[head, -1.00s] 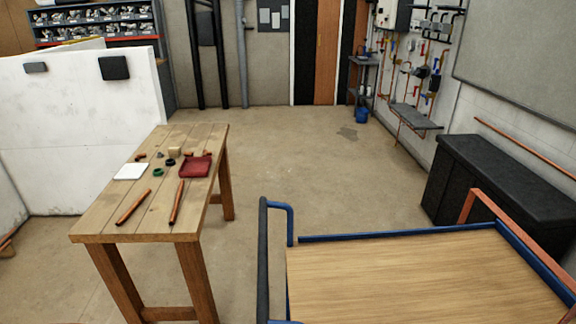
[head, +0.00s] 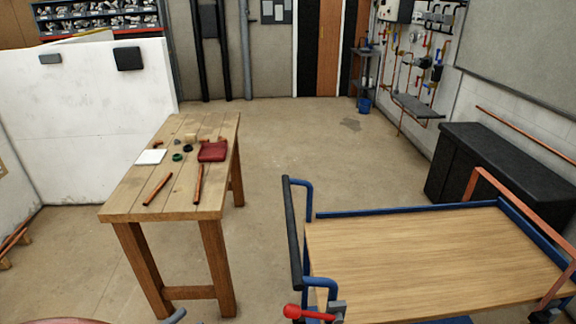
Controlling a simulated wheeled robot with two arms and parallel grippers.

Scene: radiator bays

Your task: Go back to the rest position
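Neither of my grippers shows in the head view. The wooden workbench (head: 140,205) stands left of centre, with small parts on its top. Two copper pipes (head: 157,189) (head: 198,184) lie near its front end. A dark red folded cloth or pad (head: 213,151), a white sheet (head: 151,157) and several small fittings lie farther back. The flat wood-topped cart (head: 430,255) with blue rails stands at the right.
A gap of bare floor (head: 262,240) lies between bench and cart. A red knob (head: 292,311) shows at the cart's near left corner. A white partition (head: 100,130) stands behind the bench at left. A black cabinet (head: 490,170) lines the right wall.

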